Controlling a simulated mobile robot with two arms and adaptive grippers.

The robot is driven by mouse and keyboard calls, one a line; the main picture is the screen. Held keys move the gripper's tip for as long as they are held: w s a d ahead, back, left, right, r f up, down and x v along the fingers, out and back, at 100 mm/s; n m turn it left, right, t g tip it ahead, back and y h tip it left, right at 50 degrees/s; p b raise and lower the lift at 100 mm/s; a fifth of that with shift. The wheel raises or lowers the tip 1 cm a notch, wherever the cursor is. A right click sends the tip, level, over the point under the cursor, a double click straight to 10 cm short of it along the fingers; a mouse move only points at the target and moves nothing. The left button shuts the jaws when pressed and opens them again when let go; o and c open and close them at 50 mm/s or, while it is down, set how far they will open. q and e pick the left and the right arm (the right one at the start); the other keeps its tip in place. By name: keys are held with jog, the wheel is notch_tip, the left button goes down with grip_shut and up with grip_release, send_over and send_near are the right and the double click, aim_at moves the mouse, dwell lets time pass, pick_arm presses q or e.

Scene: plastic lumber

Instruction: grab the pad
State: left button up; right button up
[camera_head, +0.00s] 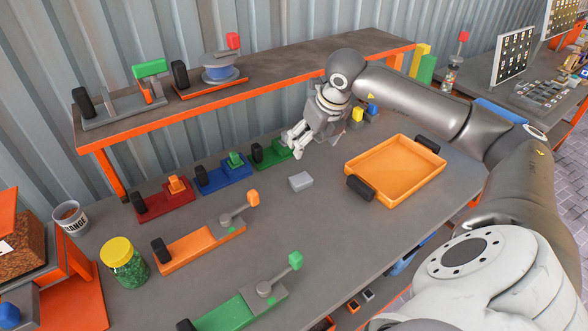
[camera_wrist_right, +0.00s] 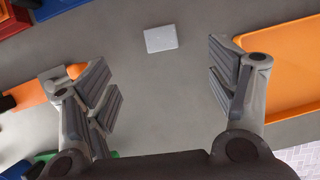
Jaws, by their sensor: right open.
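The pad is most likely the small light grey block (camera_head: 301,181) lying flat on the grey workbench (camera_head: 330,240), left of the orange tray. It also shows in the right wrist view (camera_wrist_right: 161,39), beyond the fingertips and roughly centred between them. My right gripper (camera_head: 297,142) is above the bench behind the pad in the head view, apart from it. In the right wrist view the right gripper (camera_wrist_right: 160,85) has its fingers wide apart with nothing between them. My left gripper is not in view.
An orange tray (camera_head: 405,147) with black handles stands right of the pad. Red (camera_head: 165,201), blue (camera_head: 224,176) and green (camera_head: 270,153) toggle blocks stand to its left. An orange lever fixture (camera_head: 205,242) is in front left. A raised shelf (camera_head: 270,65) runs behind. Bare bench surrounds the pad.

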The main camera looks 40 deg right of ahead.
notch_tip(320, 180, down, 5)
jog(key=b, duration=0.8)
send_over(301, 179)
jog(key=s, duration=0.2)
notch_tip(301, 179, down, 6)
jog(key=shift+f, duration=0.25)
jog(key=b+x, duration=0.1)
jog(key=x, duration=0.3)
jog(key=shift+a+f, duration=0.15)
jog(key=shift+f, duration=0.05)
jog(key=shift+w+f, duration=0.2)
jog(key=shift+r, duration=0.1)
jog(key=shift+s, duration=0.1)
jog(key=shift+c, duration=1.2)
jog(key=c, duration=0.9)
